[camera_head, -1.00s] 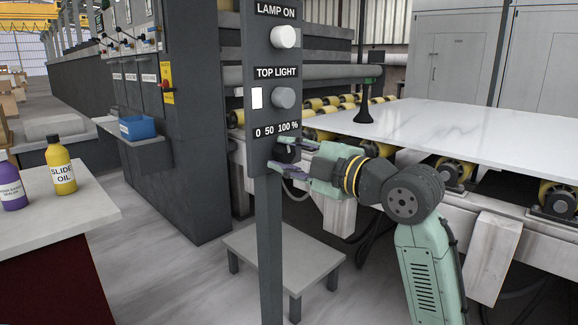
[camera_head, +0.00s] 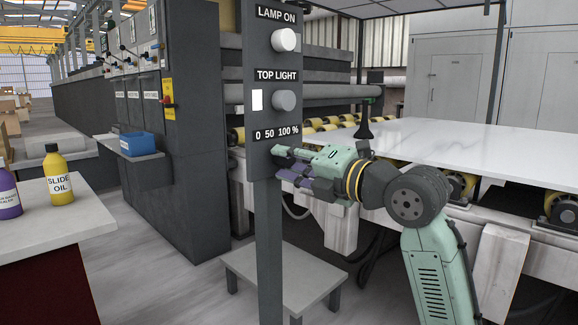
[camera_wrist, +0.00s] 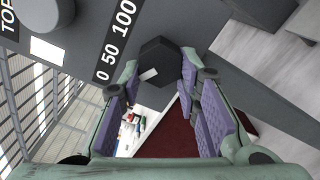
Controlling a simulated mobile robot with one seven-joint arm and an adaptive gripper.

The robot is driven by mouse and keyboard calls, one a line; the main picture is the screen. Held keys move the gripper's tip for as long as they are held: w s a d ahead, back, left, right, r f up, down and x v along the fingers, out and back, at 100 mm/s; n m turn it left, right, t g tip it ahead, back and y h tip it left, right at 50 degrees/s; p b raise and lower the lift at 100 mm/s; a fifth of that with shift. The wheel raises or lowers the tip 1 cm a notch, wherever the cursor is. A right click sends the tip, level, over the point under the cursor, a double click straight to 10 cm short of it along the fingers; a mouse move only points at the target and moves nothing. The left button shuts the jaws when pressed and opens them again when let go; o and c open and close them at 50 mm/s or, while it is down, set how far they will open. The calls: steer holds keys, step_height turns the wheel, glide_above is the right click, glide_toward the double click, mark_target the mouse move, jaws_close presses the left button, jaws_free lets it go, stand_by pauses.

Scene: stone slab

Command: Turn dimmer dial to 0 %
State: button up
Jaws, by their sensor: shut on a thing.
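The dimmer dial (camera_wrist: 163,58) is a dark, many-sided knob with a white mark. It sits on the grey panel below the "0 50 100 %" label (camera_wrist: 113,45). In the wrist view the white mark lies on the dial's lower-left part, on the side of the 0. My gripper (camera_wrist: 160,72) is shut on the dial, with one finger on either side. In the head view my gripper (camera_head: 284,161) reaches the post from the right, and its fingers hide much of the dial (camera_head: 280,151). The label (camera_head: 277,133) is just above it.
Above the dial are the TOP LIGHT knob (camera_head: 285,101), a white switch (camera_head: 257,100) and the LAMP ON button (camera_head: 285,40). A low stand (camera_head: 280,275) is by the post. A white slab (camera_head: 470,145) lies on rollers behind my arm.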

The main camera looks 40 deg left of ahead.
steer(key=shift+n, duration=0.4)
steer(key=o, duration=1.2)
steer(key=shift+c, duration=0.2)
steer(key=d, duration=1.2)
steer(key=shift+s, duration=0.45)
